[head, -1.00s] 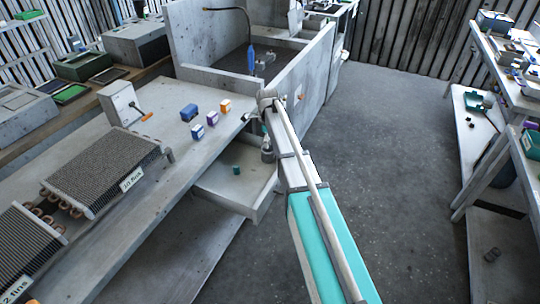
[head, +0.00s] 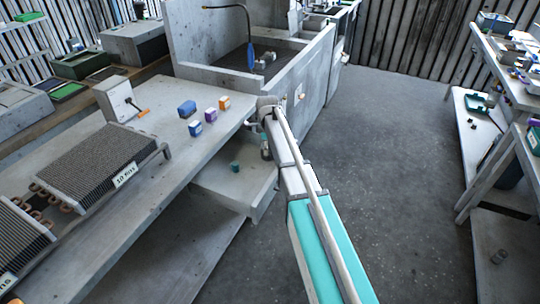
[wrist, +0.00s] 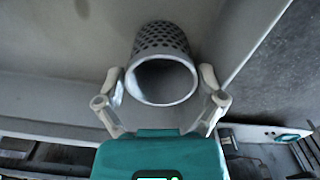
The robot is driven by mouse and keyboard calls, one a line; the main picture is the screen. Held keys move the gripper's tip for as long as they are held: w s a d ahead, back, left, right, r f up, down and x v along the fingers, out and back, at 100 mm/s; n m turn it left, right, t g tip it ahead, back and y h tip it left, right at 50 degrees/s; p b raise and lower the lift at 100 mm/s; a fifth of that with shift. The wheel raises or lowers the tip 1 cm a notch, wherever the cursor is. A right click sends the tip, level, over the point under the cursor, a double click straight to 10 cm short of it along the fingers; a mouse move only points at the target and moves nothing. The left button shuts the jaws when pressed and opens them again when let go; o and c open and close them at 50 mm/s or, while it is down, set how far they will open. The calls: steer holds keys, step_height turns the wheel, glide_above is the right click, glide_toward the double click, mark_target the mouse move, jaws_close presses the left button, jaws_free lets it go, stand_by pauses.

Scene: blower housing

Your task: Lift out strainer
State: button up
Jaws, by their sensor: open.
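The strainer (wrist: 163,40), a grey perforated cylinder with an open round rim, stands inside a pale-walled open drawer in the wrist view. Its rim faces the camera. My gripper (wrist: 162,82) is open, with one finger on each side of the strainer's rim. Whether the fingers touch it I cannot tell. In the head view, the end of my arm hangs over the right part of the open drawer (head: 228,192), and a small grey shape (head: 266,154) there may be the strainer. My fingers are too small to make out in that view.
A small teal piece (head: 235,165) is in the drawer to the left. The drawer wall (wrist: 232,40) rises close to my right finger. Coloured boxes (head: 210,115) and a finned coil (head: 90,165) are on the bench.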

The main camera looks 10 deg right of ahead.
stand_by(0.6)
steer(key=c, duration=0.9)
steer(key=shift+r, duration=0.2)
steer(key=shift+r+p, duration=0.7)
steer(key=shift+p, duration=0.3)
steer(key=s+r+p, duration=0.3)
steer(key=s, duration=0.1)
steer(key=s+r+p, duration=0.4)
steer(key=s, duration=0.1)
steer(key=s+r+p, duration=0.4)
steer(key=s, duration=0.1)
steer(key=shift+a+r, duration=0.1)
steer(key=shift+a, duration=0.25)
